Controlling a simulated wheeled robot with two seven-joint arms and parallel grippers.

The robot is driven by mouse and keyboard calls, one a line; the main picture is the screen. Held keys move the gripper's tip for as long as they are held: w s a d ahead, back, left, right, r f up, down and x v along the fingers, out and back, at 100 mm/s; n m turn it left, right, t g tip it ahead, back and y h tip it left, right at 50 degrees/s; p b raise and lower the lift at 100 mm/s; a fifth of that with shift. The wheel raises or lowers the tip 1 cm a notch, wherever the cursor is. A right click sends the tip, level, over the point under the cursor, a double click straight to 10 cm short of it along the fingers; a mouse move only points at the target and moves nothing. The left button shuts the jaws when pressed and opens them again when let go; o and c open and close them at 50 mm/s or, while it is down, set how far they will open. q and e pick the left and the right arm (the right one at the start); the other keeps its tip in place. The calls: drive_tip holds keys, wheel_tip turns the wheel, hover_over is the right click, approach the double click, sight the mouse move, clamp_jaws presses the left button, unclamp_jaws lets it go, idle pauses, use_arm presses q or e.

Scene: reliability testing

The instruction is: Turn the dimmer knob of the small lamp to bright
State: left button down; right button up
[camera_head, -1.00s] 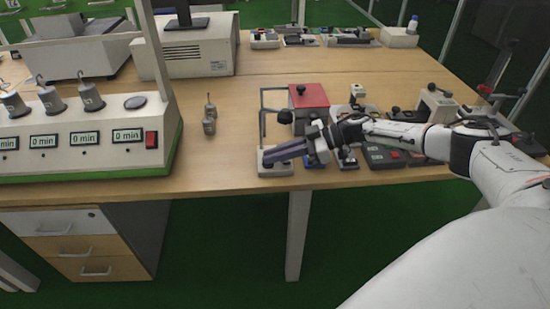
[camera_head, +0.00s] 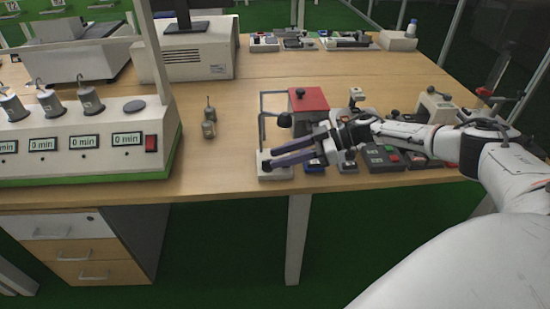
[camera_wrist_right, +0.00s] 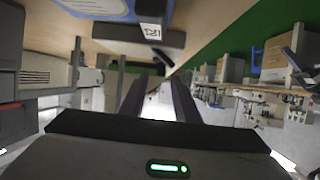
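My right gripper (camera_head: 272,158) is at the front edge of the table in the head view. Its two long dark fingers point left over a white-based device (camera_head: 268,172) and have a gap between them. In the right wrist view the fingers (camera_wrist_right: 160,88) are also apart, with nothing between them. I cannot clearly tell which device is the small lamp; its dimmer knob cannot be made out. A dark round head (camera_head: 284,120) on a stem stands just behind the fingers. My left gripper is not in view.
A red-topped box (camera_head: 308,98) stands behind the gripper. A dark box with buttons (camera_head: 384,160) and other small devices lie to the right. A metal weight (camera_head: 209,124) and a large timer console (camera_head: 90,145) are to the left.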

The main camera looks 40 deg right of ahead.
drive_tip(key=v, duration=0.6)
drive_tip(key=shift+s+d+r, duration=0.1)
drive_tip(key=shift+s+d, duration=0.05)
drive_tip(key=shift+d, duration=0.1)
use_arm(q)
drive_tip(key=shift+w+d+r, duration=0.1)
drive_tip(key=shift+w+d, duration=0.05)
use_arm(e)
drive_tip(key=shift+s+d+r, duration=0.35)
drive_tip(key=shift+s+d, duration=0.05)
drive_tip(key=shift+d, duration=0.1)
